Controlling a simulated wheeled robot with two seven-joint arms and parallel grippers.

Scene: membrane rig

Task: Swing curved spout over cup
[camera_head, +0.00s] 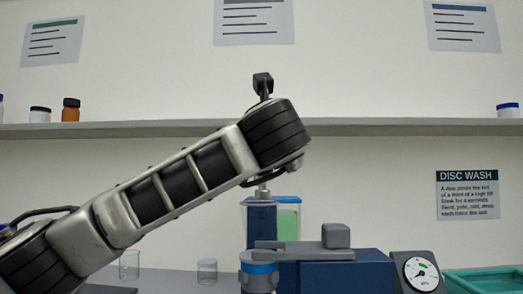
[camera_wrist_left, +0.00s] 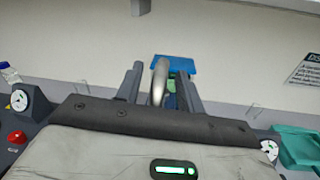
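The curved metal spout (camera_wrist_left: 160,80) stands between the two fingers of my left gripper (camera_wrist_left: 161,72) in the left wrist view. The fingers are apart, with a gap showing on each side of the spout. In the head view my left arm crosses from the left to the centre, and its wrist hides the fingers and most of the spout. Two clear glass vessels, one taller (camera_head: 129,265) and one shorter (camera_head: 207,271), stand on the bench left of the rig. I cannot tell which is the task's cup. My right gripper is not in view.
The blue rig (camera_head: 335,277) has a grey lever block (camera_head: 336,236) on top and a dial gauge (camera_head: 421,274) at its right. A tank with green contents (camera_head: 288,220) stands behind. A teal tray (camera_head: 485,281) lies at the right. A shelf (camera_head: 400,128) spans the wall.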

